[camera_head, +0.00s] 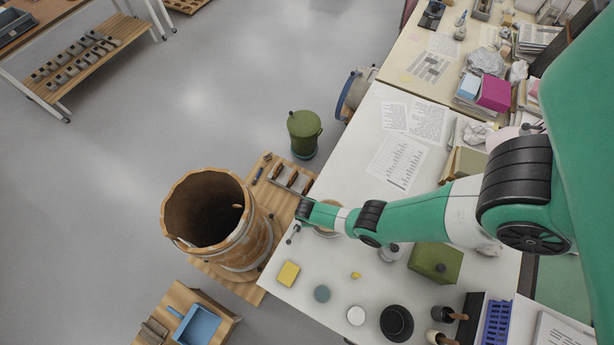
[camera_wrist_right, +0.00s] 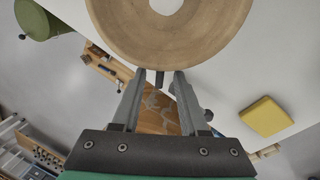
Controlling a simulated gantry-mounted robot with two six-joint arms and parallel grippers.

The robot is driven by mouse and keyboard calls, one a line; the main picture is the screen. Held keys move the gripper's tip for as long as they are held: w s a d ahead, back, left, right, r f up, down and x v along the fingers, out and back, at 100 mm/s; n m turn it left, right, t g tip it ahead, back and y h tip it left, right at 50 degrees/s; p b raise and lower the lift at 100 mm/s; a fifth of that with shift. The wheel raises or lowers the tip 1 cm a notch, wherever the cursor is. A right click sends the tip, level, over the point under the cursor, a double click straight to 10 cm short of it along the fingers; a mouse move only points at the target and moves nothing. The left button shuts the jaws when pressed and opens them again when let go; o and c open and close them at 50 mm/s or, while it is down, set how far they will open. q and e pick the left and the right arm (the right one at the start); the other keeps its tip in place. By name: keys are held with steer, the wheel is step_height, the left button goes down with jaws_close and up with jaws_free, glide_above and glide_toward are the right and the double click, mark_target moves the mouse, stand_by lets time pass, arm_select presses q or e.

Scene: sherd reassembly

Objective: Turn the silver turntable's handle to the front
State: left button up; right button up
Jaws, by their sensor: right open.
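A round tan dish or disc with a pale centre (camera_wrist_right: 170,30) sits on the white table, at its left edge in the head view (camera_head: 328,232), partly hidden by my arm. A short dark handle-like stub (camera_wrist_right: 159,78) juts from below its rim. I cannot make out a silver body beneath the disc. My right gripper (camera_wrist_right: 158,82) is open at the disc's edge, with the stub between its fingertips; whether they touch it I cannot tell. In the head view this gripper (camera_head: 294,234) is at the disc's left side. My left gripper is not in view.
A yellow block (camera_head: 288,273), grey-blue disc (camera_head: 321,293), white disc (camera_head: 356,315) and green box (camera_head: 435,262) stand on the table. A large brown vessel (camera_head: 225,220) stands on a wooden platform to the left. A green bin (camera_head: 304,133) stands behind.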

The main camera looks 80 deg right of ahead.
jaws_close()
stand_by(1.3)
